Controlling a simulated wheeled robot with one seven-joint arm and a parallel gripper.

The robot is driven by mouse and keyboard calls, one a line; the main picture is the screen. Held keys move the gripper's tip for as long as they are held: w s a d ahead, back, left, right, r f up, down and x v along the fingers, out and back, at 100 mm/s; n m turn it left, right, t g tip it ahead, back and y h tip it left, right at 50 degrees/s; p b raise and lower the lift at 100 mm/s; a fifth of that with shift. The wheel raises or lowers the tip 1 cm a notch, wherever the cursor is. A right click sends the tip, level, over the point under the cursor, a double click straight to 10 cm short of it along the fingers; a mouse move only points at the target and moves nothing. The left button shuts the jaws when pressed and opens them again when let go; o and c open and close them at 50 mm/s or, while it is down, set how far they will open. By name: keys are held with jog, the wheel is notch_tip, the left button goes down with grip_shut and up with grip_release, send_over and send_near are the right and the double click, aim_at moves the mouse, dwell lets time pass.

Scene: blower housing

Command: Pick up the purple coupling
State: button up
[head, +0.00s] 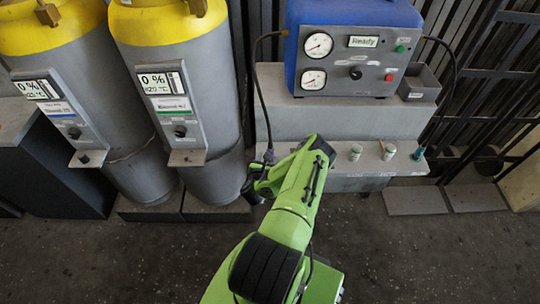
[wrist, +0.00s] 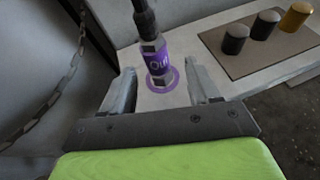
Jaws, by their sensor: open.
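My gripper (wrist: 160,68) is open, with one finger on each side of the coupling and visible gaps on both sides. In the head view, my gripper (head: 258,187) is low at the left end of the grey bench, and the coupling (head: 268,155) shows only as a small purplish patch beside my arm.
In the wrist view, a brown plate (wrist: 254,62) with dark and yellow capped posts is to the right, and a chain (wrist: 72,70) hangs left. In the head view, grey cylinders (head: 200,100) stand left and a blue unit (head: 350,20) sits on the bench (head: 330,120).

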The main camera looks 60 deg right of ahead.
aim_at(271, 151)
jog(key=b+x, duration=0.1)
jog(key=x, duration=0.5)
jog(key=shift+w+d+b, duration=0.15)
jog(key=shift+d+b, duration=0.05)
jog(key=shift+b, duration=0.2)
jog(key=shift+r, duration=0.1)
grip_shut()
jog(key=shift+r, duration=0.1)
notch_tip(271, 151, up, 10)
jog(key=p, duration=0.5)
